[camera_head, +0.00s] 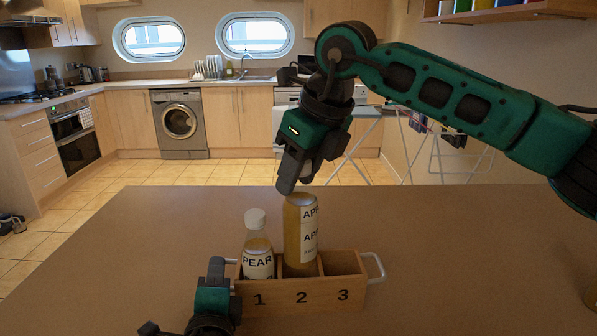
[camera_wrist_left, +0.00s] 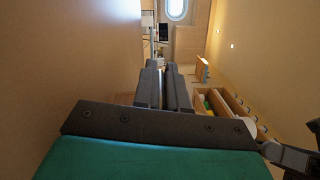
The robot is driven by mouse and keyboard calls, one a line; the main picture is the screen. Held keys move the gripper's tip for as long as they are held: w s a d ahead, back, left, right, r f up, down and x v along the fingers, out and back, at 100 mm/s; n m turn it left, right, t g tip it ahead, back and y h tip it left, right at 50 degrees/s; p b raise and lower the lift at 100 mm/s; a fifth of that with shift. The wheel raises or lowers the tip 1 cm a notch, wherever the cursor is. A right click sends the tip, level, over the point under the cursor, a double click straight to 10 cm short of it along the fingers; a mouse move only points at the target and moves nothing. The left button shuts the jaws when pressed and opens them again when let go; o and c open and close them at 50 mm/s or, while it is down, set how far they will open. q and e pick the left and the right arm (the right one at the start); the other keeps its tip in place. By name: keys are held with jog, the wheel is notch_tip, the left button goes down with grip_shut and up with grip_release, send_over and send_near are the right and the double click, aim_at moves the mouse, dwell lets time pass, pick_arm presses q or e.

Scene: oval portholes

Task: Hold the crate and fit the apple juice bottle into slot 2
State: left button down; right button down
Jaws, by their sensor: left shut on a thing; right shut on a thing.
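The wooden crate (camera_head: 303,299) stands on the table, its slots numbered 1, 2 and 3. My left gripper (camera_head: 217,268) is shut at the crate's left handle; the contact is partly hidden. In the left wrist view its fingers (camera_wrist_left: 165,88) are close together, with the crate (camera_wrist_left: 238,104) to their right. The apple juice bottle (camera_head: 298,232) is roughly upright, with its lower end at the opening of slot 2. I cannot tell how deep it sits.
A pear juice bottle (camera_head: 257,250) stands in slot 1, close beside the apple juice bottle. Slot 3 is empty. A white handle (camera_head: 376,267) sticks out at the crate's right end. The brown table (camera_head: 130,245) is clear to the left. Another object (camera_head: 591,295) is cut off at the right edge.

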aim_at(298, 205)
pick_arm(q)
jog(key=shift+f, duration=0.1)
pick_arm(e)
jog(key=shift+f, duration=0.1)
jog(key=shift+f, duration=0.8)
dwell(0.4)
jog(key=shift+f, duration=1.95)
dwell(0.3)
